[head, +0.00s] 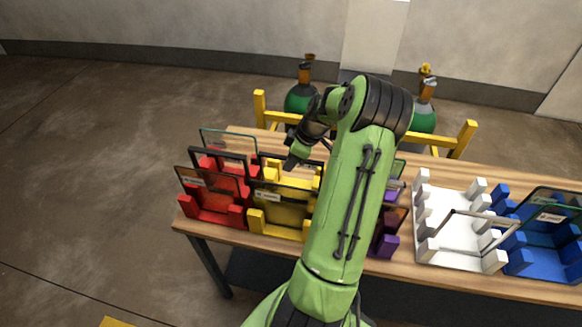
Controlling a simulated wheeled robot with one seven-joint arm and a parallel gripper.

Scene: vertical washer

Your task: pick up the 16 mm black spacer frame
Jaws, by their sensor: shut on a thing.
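My gripper (290,165) reaches down over the back of the yellow rack (255,217). Its jaws are shut at the top bar of a black frame (313,163) that stands upright in this rack. My arm and the front pane hide part of this frame. Another black frame (220,152) stands in the red rack (203,213) to the left. No thickness label can be read at this size, so I cannot tell 16 mm from other widths.
Glass panes (213,185) stand in the red and yellow racks. A purple rack (388,245) is partly behind my arm. A white rack (440,252) holds a light frame, and a blue rack (540,262) holds dark glass. Green cylinders (300,97) and a yellow rail (466,138) stand behind the table.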

